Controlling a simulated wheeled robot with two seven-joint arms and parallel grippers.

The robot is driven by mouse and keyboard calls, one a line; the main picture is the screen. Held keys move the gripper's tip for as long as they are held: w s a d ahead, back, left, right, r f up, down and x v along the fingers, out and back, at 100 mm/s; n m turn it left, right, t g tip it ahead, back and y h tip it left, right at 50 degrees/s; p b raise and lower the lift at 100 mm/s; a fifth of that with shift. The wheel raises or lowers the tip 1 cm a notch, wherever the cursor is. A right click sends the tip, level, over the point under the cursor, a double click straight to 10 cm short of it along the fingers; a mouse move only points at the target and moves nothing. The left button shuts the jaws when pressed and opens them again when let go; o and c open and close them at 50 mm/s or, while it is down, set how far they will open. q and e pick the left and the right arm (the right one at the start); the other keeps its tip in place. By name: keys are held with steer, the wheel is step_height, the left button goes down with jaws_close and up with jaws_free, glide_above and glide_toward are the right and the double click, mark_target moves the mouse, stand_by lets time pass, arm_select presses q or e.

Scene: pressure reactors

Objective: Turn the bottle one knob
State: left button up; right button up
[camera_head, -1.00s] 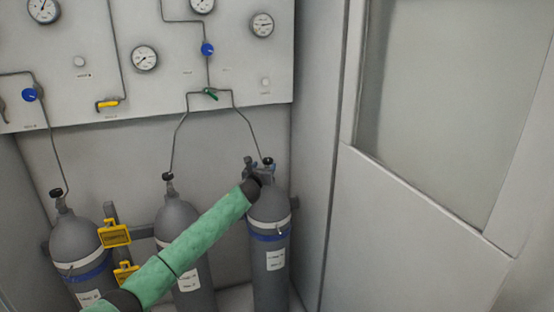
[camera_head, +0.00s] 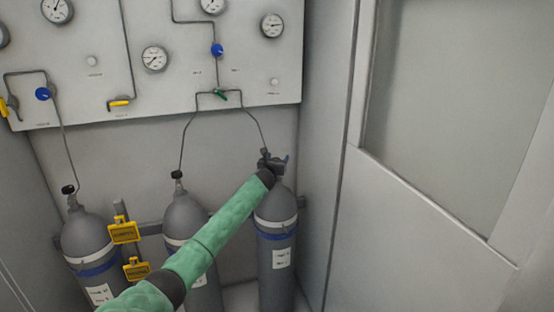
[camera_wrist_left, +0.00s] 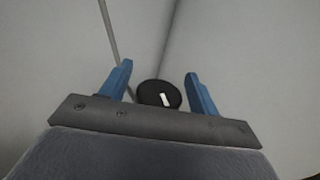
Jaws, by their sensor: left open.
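Three grey gas bottles stand in a row: a left bottle (camera_head: 88,240), a middle bottle (camera_head: 186,217) and a right bottle (camera_head: 277,245). The left bottle's black knob (camera_head: 68,189) and the middle bottle's knob (camera_head: 177,174) show clear of my arm. My left gripper (camera_head: 274,160) is at the top of the right bottle. In the left wrist view a round black knob (camera_wrist_left: 159,94) with a white mark sits between the two open blue fingers (camera_wrist_left: 158,92), with gaps on both sides. My right gripper is not in view.
A white panel (camera_head: 130,80) with gauges, blue knobs (camera_head: 217,50) and yellow handles is above the bottles. Thin pipes run down to the bottles. A wall and door (camera_head: 400,220) are close on the right.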

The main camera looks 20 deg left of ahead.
arm_select(q)
steer(key=c, duration=1)
steer(key=shift+o, duration=0.2)
stand_by(0.6)
steer(key=o, duration=1)
steer(key=shift+c, duration=0.2)
steer(key=shift+s, duration=0.1)
